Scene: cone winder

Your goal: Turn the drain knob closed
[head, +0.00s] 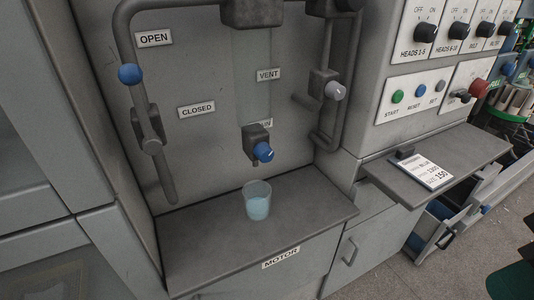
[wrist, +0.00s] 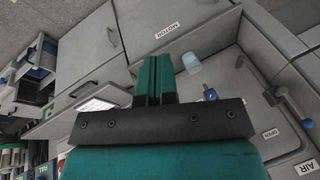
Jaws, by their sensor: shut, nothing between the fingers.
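The drain knob (head: 263,152) is a blue knob with a pale mark on its face, on a dark valve block low on the grey panel. A label partly hidden behind the block ends in "IN". The knob also shows small in the wrist view (wrist: 210,94), to the right of my fingers. A clear cup (head: 257,201) with pale blue liquid stands upright on the ledge below the knob; it also shows in the wrist view (wrist: 192,62). My gripper (wrist: 154,62), with green fingers, is shut and empty, apart from the knob. It is not in the head view.
A lever with a blue ball (head: 130,74) is on the left, near the OPEN label (head: 154,38); the CLOSED label (head: 197,110) is lower. A grey vent knob (head: 335,91) is at right. A shelf with a card (head: 426,171) and an open drawer (head: 438,222) stick out.

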